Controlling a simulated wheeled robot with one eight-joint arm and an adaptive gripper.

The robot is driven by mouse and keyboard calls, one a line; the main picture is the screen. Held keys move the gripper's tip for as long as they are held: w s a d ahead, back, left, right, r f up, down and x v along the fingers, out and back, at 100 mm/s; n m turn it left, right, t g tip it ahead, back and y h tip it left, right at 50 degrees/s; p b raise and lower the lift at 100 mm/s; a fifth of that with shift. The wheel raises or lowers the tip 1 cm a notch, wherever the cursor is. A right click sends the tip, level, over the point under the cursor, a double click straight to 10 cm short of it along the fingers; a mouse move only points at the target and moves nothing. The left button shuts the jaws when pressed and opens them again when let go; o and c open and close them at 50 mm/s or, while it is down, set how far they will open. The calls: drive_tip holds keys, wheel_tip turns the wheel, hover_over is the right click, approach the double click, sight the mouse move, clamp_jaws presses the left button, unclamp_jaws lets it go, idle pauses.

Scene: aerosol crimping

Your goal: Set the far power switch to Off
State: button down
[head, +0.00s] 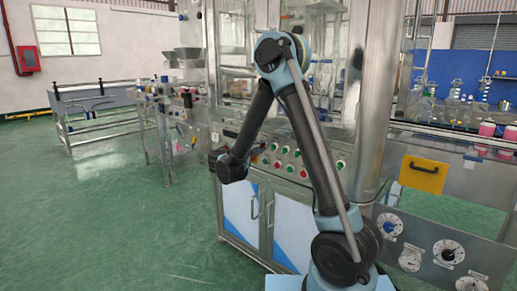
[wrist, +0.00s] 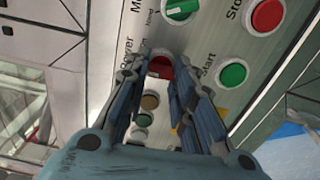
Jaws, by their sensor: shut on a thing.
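In the wrist view, a red rotary power switch (wrist: 160,66) sits on the grey control panel (wrist: 245,60), beside partly hidden "Power" lettering. The fingers of my gripper (wrist: 161,60) are shut on this switch, one on each side of it. The fingers hide much of the knob, so I cannot tell which way it points. In the head view, my arm reaches to the left part of the panel (head: 318,178), and the gripper and switch are too small and covered to make out.
Close to the fingers in the wrist view are a green Start button (wrist: 232,75), a red Stop button (wrist: 267,15) and a green mode knob (wrist: 180,9). Cabinet doors (head: 291,228) lie below the panel. Green floor (head: 110,215) is free at left.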

drive_tip(key=n, duration=0.5)
drive_tip(key=shift+f, duration=0.25)
drive_tip(key=shift+n, duration=0.3)
drive_tip(key=c, duration=1.4)
unclamp_jaws()
drive_tip(key=shift+o, duration=0.2)
drive_tip(key=shift+a, duration=0.1)
drive_tip(key=v, duration=1.1)
drive_tip(key=shift+s+a, duration=0.25)
drive_tip(key=shift+s, duration=0.1)
